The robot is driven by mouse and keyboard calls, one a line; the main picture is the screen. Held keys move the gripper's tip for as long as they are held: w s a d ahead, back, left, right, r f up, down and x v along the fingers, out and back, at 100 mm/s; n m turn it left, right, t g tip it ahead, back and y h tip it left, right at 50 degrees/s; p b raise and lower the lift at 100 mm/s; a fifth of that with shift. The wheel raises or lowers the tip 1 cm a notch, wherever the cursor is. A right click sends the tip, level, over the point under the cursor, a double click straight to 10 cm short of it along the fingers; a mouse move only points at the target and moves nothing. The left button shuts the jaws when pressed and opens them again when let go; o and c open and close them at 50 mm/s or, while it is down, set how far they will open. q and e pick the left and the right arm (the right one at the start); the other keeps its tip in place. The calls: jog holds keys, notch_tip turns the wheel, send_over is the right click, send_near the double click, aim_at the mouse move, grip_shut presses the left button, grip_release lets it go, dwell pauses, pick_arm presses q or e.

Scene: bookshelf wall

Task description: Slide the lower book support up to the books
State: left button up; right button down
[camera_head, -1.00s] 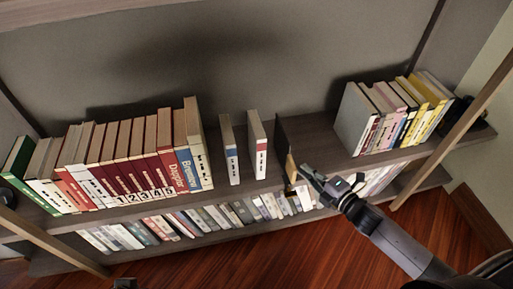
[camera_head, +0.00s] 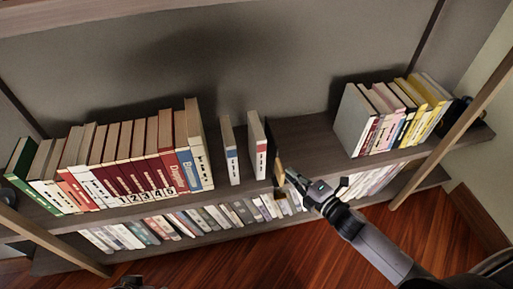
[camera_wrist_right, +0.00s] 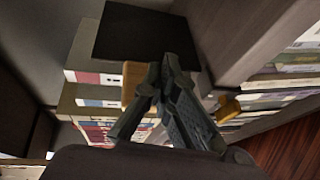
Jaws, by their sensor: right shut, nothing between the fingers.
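The book support, a dark upright plate (camera_head: 272,146) with a tan front piece (camera_head: 280,168), stands on the upper of the two book-filled shelves. It is right beside two slim upright books (camera_head: 258,148); I cannot tell whether it touches them. My right gripper (camera_head: 289,177) is shut and empty, at the right side of the tan piece. In the right wrist view, the closed fingers (camera_wrist_right: 160,72) are beside the tan piece (camera_wrist_right: 131,84), with the dark plate (camera_wrist_right: 145,38) beyond. A dark shape at the bottom edge of the head view may be my left gripper (camera_head: 128,282).
A long row of books (camera_head: 120,160) stands at the left and a shorter row (camera_head: 385,115) at the right. The shelf (camera_head: 312,135) between support and right row is clear. Lower-shelf books (camera_head: 215,217) run beneath. A slanting post (camera_head: 455,120) stands at the right.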

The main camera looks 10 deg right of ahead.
jog(key=shift+a, duration=0.85)
pick_arm(q)
jog(key=shift+x, duration=0.95)
pick_arm(e)
jog(key=shift+a, duration=0.4)
pick_arm(q)
jog(key=shift+d, duration=0.15)
